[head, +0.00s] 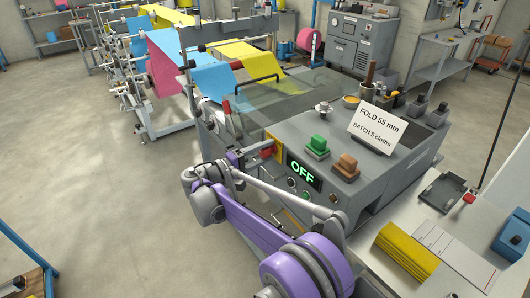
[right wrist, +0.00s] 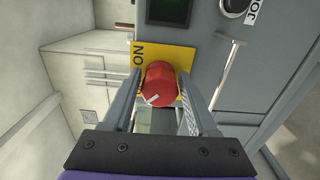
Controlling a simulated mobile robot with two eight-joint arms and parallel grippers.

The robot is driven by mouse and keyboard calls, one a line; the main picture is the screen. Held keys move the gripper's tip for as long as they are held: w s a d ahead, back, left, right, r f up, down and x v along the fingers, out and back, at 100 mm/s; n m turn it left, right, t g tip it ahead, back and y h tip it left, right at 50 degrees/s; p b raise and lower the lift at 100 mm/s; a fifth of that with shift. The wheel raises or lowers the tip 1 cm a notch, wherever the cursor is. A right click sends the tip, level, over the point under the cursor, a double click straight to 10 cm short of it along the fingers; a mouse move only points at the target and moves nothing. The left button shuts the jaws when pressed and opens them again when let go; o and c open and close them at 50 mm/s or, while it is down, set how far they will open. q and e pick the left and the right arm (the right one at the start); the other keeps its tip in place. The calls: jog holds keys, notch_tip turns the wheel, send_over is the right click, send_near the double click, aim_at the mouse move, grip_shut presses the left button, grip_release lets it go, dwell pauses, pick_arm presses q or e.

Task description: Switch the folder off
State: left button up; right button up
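The folder (head: 345,165) is a grey machine in the middle of the head view. Its front display (head: 304,174) reads OFF in green. A red knob (right wrist: 161,85) sits on a yellow plate (right wrist: 185,58) marked ON, in the right wrist view. The yellow plate also shows in the head view (head: 275,148). My right gripper (right wrist: 158,82) has its two fingers on either side of the red knob, apart from each other. Small gaps seem to show beside the knob, which has a pale pointer mark. My left gripper is not in view.
A clear guard (head: 270,100) is behind. A side table (head: 480,215) holds yellow cloths (head: 408,250). Open floor lies left.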

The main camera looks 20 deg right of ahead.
jog(key=shift+o, duration=1)
jog(key=shift+a, duration=0.15)
jog(key=b+v, duration=0.1)
jog(key=v, duration=0.9)
jog(key=shift+a, duration=0.25)
jog(key=shift+s, duration=0.15)
